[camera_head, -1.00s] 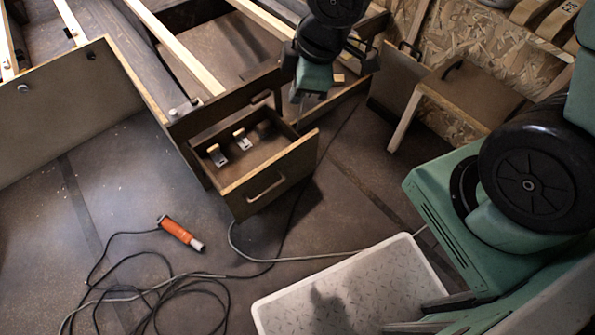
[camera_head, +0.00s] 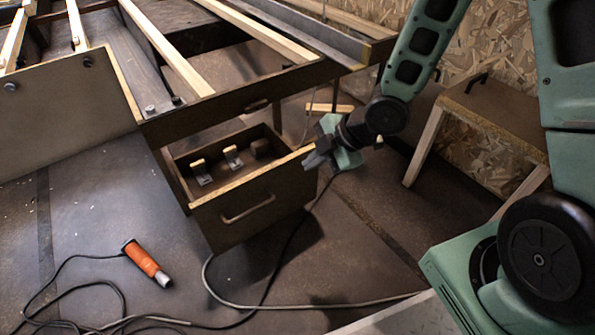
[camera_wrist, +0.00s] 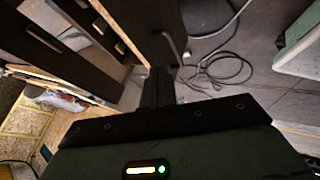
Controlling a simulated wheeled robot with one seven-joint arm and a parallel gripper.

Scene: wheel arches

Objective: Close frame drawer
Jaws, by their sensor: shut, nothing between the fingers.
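The frame drawer (camera_head: 262,212) is pulled out from the dark wooden frame (camera_head: 235,100), with its handle (camera_head: 248,207) on the front panel. Metal brackets with wood pieces (camera_head: 202,172) lie inside it. My gripper (camera_head: 308,161) is shut and empty, beside the right top corner of the drawer front. I cannot tell whether it touches the panel.
An orange-handled tool (camera_head: 146,262) with a black cable lies on the floor in front of the drawer. A grey cable (camera_head: 300,305) crosses the floor. A wooden stool-like piece (camera_head: 490,120) stands at the right by the chipboard wall. Floor in front of the drawer is mostly clear.

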